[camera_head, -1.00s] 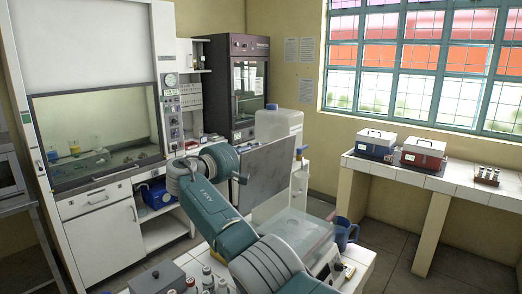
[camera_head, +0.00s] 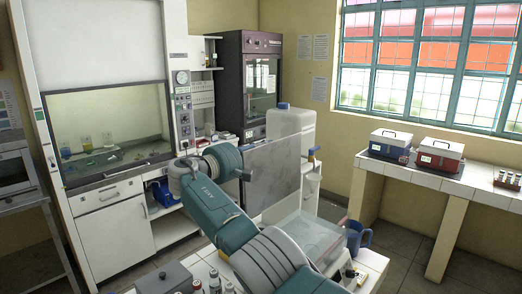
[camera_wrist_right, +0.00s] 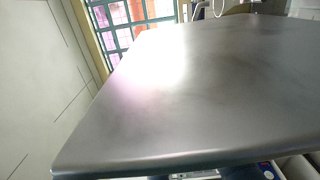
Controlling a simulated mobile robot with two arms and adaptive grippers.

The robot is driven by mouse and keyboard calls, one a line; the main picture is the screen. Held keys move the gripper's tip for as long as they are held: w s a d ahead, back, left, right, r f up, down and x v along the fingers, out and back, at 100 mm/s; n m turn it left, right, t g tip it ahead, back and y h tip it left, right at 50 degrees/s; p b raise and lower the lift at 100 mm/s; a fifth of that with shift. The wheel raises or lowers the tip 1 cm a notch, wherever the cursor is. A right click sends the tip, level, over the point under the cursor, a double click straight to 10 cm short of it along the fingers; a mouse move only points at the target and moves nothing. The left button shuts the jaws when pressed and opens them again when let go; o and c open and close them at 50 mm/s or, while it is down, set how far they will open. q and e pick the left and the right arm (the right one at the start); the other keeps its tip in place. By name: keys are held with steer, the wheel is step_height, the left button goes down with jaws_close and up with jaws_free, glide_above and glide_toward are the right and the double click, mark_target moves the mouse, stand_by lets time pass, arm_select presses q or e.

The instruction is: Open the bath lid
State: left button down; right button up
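The bath lid (camera_head: 277,178) is a flat grey metal panel standing nearly upright above the bath (camera_head: 308,238), a pale box with a clear-looking rim. The bath is open, partly hidden behind my right arm. My right gripper (camera_head: 243,174) is a dark shape at the lid's left edge, close to or touching it. Its fingertips are hidden. In the right wrist view the lid (camera_wrist_right: 190,90) fills most of the picture, very close to the camera, and no fingers show. My left gripper is not in view.
A large white jug (camera_head: 291,130) stands behind the lid. Bottles (camera_head: 214,282) and a grey box (camera_head: 165,278) are at the front. Two lidded boxes (camera_head: 390,145) (camera_head: 441,155) sit on the window bench.

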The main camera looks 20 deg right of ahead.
steer(key=shift+d, duration=0.1)
steer(key=v, duration=1.2)
steer(key=shift+w, duration=0.1)
